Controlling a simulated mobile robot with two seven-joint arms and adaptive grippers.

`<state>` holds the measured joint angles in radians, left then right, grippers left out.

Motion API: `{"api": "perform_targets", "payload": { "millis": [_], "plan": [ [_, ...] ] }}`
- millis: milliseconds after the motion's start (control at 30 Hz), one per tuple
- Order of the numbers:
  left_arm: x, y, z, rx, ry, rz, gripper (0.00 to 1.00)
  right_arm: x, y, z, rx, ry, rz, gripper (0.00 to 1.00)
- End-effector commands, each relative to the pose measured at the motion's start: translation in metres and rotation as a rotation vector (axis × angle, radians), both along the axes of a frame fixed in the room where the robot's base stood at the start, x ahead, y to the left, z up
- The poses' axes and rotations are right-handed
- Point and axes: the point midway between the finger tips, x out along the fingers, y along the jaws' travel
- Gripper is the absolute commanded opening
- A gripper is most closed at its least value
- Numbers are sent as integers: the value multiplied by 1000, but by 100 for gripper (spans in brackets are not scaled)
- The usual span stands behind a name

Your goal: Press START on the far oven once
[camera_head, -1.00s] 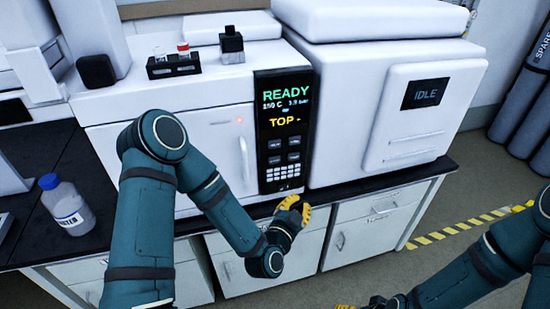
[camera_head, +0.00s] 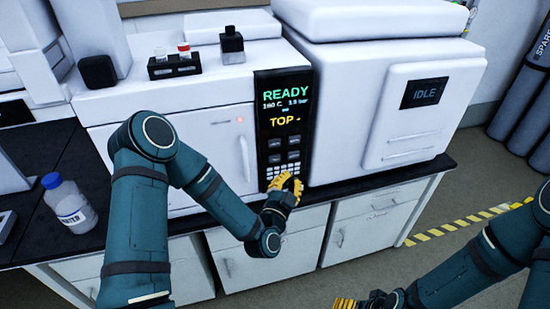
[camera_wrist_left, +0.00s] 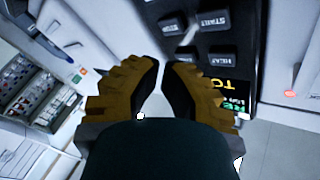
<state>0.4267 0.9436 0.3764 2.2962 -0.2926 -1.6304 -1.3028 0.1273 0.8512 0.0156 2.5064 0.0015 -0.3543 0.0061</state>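The white oven (camera_head: 200,135) has a black control panel (camera_head: 265,175) with a lit READY display (camera_head: 285,100), several buttons and a keypad. The START button (camera_wrist_left: 212,21) reads in the wrist view, beyond the fingertips and to their right. My left gripper (camera_head: 293,183) is in front of the lower panel, over part of the keypad. In the wrist view its yellow fingers (camera_wrist_left: 161,66) nearly meet at the tips and hold nothing. I cannot tell whether they touch the panel. My right gripper (camera_head: 352,302) is partly cut off at the bottom edge.
A second white unit (camera_head: 425,125) with an IDLE screen (camera_head: 423,93) stands to the right. A vial rack (camera_head: 174,67) sits on the oven. A blue-capped bottle (camera_head: 70,207) stands on the black bench at left. Cabinets (camera_head: 250,260) are below the counter.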

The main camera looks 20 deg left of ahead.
Motion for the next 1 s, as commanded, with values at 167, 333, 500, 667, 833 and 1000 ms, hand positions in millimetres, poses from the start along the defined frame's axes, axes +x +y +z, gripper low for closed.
{"api": "perform_targets", "payload": {
  "millis": [167, 333, 500, 667, 833, 1000],
  "plan": [
    [20, 14, 1, 1, -1, 2, 0, 2, 0, 7, -1, -4, -4, 80],
    [34, 23, -1, 2, -1, 0, 0, 0, 0, -1, 0, -1, 0, 80],
    [41, 28, -1, 1, 1, -1, 0, 0, 0, -3, 0, 1, 0, 80],
    [43, 29, 0, 0, 1, -1, 0, -1, 0, -3, 0, 2, 2, 80],
    [43, 29, 0, 0, 1, -1, 0, -1, 0, -3, 0, 2, 2, 80],
    [43, 29, 0, 0, 1, -1, 0, -1, 0, -2, 0, 2, 2, 80]
  ]
}}
